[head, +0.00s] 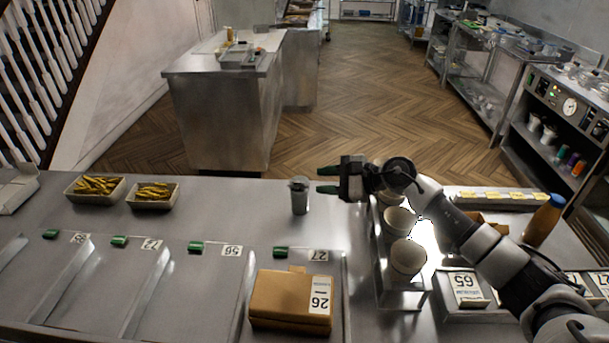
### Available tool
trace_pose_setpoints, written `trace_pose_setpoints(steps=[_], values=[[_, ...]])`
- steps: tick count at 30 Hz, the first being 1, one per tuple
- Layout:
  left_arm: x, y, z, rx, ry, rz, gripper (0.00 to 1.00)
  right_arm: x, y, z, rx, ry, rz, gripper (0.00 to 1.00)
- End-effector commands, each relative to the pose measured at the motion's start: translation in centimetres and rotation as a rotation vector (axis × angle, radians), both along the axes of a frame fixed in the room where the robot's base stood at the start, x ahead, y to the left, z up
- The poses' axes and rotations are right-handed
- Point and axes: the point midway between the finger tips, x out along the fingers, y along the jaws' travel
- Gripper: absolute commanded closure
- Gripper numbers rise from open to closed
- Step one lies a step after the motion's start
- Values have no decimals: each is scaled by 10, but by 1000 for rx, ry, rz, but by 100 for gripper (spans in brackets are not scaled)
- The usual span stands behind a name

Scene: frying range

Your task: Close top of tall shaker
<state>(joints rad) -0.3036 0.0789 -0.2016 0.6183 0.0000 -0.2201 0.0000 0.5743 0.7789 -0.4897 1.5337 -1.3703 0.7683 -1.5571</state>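A tall grey metal shaker (299,197) stands upright on the steel counter near its far edge, in the middle of the head view. Its top is darker; I cannot tell whether the lid is open or shut. My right gripper (327,180) reaches in from the right. Its two dark green-tipped fingers are apart with nothing between them. They point left, and their tips are just right of the shaker's top in the picture. Whether they touch it I cannot tell. My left gripper is not in view.
Cups in a metal holder (398,298) stand below my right arm. A brown box (283,299) lies at the front. Two trays of fries (153,203) are at the left. A yellow-brown bottle with a blue cap (541,224) stands at the right.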

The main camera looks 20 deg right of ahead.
Motion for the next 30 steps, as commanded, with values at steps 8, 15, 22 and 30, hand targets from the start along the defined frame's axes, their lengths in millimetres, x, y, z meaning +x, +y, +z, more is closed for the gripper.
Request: trace_pose_setpoints(steps=[8,15,22,30], values=[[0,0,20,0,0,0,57,26,33,-11,3,1,-2,68],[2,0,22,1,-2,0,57,31,41,-17,2,1,-1,68],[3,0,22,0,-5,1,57,31,40,-17,2,1,-1,74],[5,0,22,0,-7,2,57,31,40,-17,3,1,-2,100]])
